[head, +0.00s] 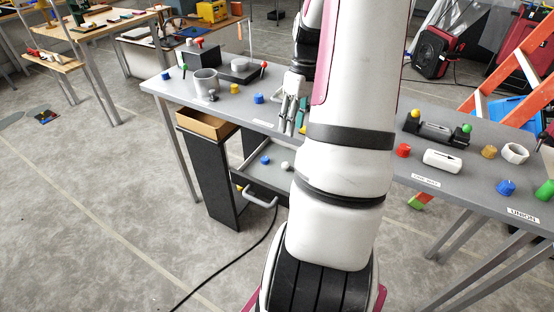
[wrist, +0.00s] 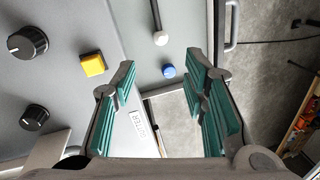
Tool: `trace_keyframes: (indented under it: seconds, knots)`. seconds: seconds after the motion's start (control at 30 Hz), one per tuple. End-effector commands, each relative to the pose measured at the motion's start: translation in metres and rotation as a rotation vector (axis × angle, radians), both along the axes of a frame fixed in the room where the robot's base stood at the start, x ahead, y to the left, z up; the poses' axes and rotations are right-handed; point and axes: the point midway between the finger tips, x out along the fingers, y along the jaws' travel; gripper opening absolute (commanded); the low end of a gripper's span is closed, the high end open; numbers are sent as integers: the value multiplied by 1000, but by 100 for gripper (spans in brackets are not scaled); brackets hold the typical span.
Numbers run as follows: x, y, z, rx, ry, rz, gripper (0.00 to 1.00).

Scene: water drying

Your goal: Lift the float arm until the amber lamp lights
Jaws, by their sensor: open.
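My gripper (head: 288,118) hangs near the front edge of the grey table, with its tips low beside my arm. In the wrist view its green-padded fingers (wrist: 163,80) are open and apart, with nothing between them. Ahead of them is a white ball (wrist: 160,38) on a grey rod, possibly the float arm; I cannot be sure. It seems to be the white ball (head: 285,165) in the open drawer. A yellow square piece (wrist: 93,65) lies to the left; whether it is the amber lamp I cannot tell. My arm hides part of the table.
A blue knob (wrist: 168,71) is beside the white ball. Black knobs (wrist: 27,43) are at the left. The open drawer (head: 250,180) juts out below the table (head: 200,93). A grey cup (head: 206,83) and a black device (head: 436,130) stand on tabletops. A cable (head: 235,262) crosses the floor.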

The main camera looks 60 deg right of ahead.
Motion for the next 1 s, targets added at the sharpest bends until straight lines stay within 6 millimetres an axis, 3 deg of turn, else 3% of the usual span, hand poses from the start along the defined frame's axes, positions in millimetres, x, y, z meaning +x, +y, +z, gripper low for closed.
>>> trace_keyframes:
  seconds: [0.6,0.8,1.0]
  knots:
    - [3,23,-107,3,1,0,40]
    - [3,26,-125,1,1,0,40]
    - [4,26,-129,-1,-1,-1,40]
